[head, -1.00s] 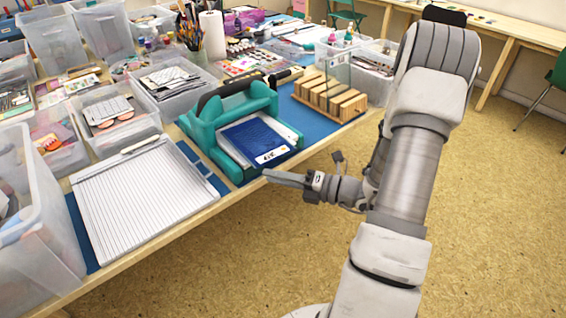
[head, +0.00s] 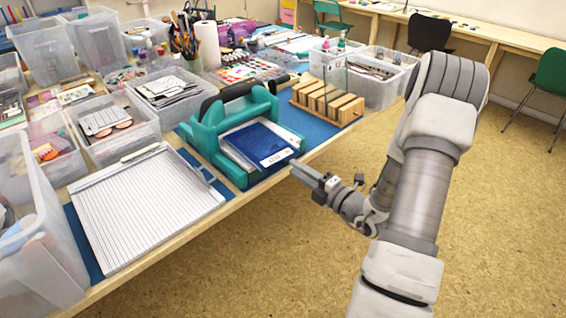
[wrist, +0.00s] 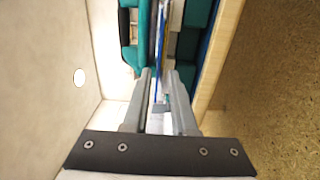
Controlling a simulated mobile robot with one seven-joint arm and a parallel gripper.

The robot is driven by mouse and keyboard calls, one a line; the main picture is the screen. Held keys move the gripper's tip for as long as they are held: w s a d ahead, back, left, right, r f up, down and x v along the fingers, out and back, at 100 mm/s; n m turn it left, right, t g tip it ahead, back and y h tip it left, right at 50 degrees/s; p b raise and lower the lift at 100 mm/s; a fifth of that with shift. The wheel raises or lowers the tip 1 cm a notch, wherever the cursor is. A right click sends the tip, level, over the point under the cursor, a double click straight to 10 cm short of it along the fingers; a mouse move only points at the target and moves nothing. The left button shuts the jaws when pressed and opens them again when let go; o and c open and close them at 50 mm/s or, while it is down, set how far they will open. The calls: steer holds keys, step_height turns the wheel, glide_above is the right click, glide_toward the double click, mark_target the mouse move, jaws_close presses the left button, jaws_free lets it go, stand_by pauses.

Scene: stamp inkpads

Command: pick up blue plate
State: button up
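The blue plate (head: 262,143) is a flat blue sheet with a white label at its front edge. It lies on paler plates in the teal press (head: 207,142) and sticks out toward the table's front edge. My gripper (head: 298,168) is just in front of the plate's front right corner, close to the table edge. In the wrist view the fingers (wrist: 160,74) are apart, with a gap between them. The plate shows there edge-on as a thin blue strip (wrist: 158,52) in line with the gap. Whether either finger touches it cannot be told.
A white scoring board (head: 145,208) lies left of the press. A wooden block rack (head: 327,101) stands to its right on a blue mat (head: 310,126). Clear bins (head: 117,127) crowd the table's back and left. The floor (head: 240,265) in front is clear.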

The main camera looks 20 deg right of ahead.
mark_target(273, 153)
steer(key=shift+x, duration=2.55)
steer(key=shift+c, duration=0.2)
jaws_close()
